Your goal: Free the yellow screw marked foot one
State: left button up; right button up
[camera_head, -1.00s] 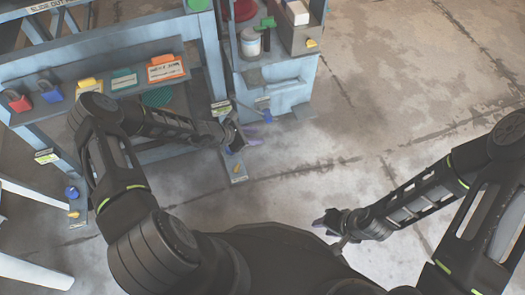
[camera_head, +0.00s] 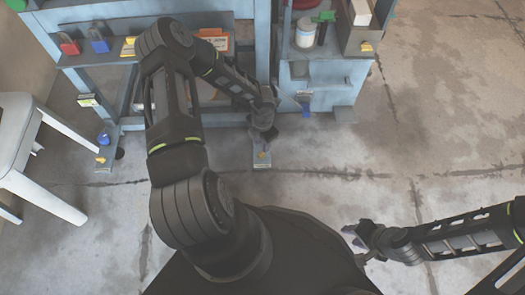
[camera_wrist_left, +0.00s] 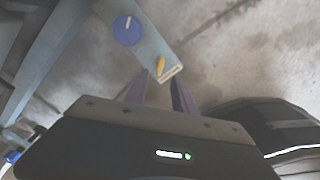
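A yellow screw (camera_head: 262,155) stands near the end of a grey-blue foot plate (camera_head: 262,164) below the bench. It also shows in the left wrist view (camera_wrist_left: 161,64), with a round blue knob (camera_wrist_left: 127,30) further along the plate. My left gripper (camera_head: 266,135) is just above this foot; in the left wrist view its two purple fingers (camera_wrist_left: 160,80) are apart, with the screw just beyond their tips. A second yellow screw (camera_head: 100,159) and blue knob (camera_head: 103,138) sit on another foot at left. I cannot read which foot is number one. My right gripper (camera_head: 352,235) hangs over bare floor.
A blue bench (camera_head: 255,40) with red and blue padlocks (camera_head: 100,41) stands behind my left arm. A blue cabinet (camera_head: 335,75) with a jar (camera_head: 305,33) is to its right. A white stool (camera_head: 30,150) stands at left. The floor at right is clear.

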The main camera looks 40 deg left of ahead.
aim_at(262, 153)
pick_arm(q)
notch_tip(262, 153, down, 7)
jog(key=b, duration=0.3)
jog(key=shift+r, duration=0.15)
jog(key=shift+c, duration=0.5)
grip_shut()
